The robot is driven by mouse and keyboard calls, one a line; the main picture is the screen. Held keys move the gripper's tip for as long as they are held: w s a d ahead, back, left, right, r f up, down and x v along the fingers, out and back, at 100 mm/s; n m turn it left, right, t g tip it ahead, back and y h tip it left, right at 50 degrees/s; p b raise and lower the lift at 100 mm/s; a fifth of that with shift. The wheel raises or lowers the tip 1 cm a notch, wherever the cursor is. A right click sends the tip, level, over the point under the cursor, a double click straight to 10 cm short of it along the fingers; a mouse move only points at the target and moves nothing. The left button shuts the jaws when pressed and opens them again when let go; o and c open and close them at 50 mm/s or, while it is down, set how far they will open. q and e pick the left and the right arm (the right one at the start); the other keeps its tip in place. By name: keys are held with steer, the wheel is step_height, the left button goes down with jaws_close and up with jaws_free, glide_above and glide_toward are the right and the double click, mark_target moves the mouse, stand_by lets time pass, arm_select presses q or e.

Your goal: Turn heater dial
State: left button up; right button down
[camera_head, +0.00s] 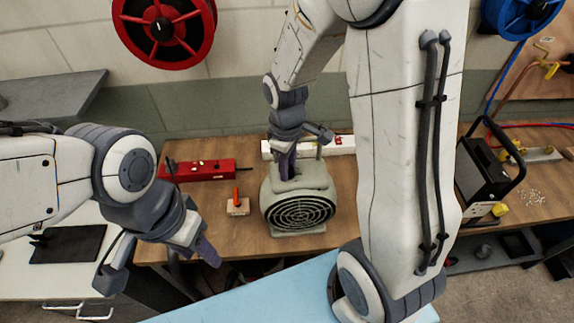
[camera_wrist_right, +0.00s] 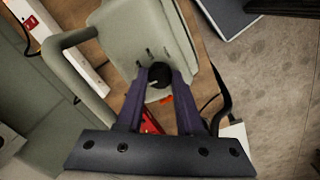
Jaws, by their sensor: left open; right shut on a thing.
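The heater (camera_head: 298,205) is a grey-green box with a round black grille, standing upright on the wooden bench. My right gripper (camera_head: 288,172) reaches down onto the heater's top from above. In the right wrist view the heater (camera_wrist_right: 165,35) fills the upper middle, and its black dial (camera_wrist_right: 157,77) sits between the purple fingertips of my right gripper (camera_wrist_right: 158,78), which are shut on it. The dial is hidden in the head view. My left gripper (camera_head: 165,262) is open and empty, in front of the bench at left, apart from the heater.
A black framed box (camera_head: 492,170) stands at right. A light-blue surface (camera_head: 255,297) lies in front.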

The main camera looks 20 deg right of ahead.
steer(key=c, duration=0.8)
jaws_free()
steer(key=shift+r, duration=0.1)
steer(key=r+b, duration=0.1)
steer(key=r, duration=0.9)
steer(key=shift+s+a+r+b, duration=0.1)
steer(key=shift+a+r+b, duration=0.1)
steer(key=shift+b, duration=0.15)
steer(key=shift+m+y, duration=0.5)
steer(key=shift+y, duration=0.2)
steer(key=s+a+f+b, duration=0.2)
steer(key=s+a+f, duration=0.1)
steer(key=s, duration=0.3)
steer(key=s+a+f+b, duration=0.2)
steer(key=s+a+f, duration=0.1)
steer(key=s+a, duration=0.2)
steer(key=s+a+f+b, duration=0.2)
steer(key=s+a+f, duration=0.1)
steer(key=s, duration=0.3)
steer(key=shift+s+a+f+b, duration=0.3)
steer(key=shift+s+a+f, duration=0.1)
steer(key=shift+a, duration=0.2)
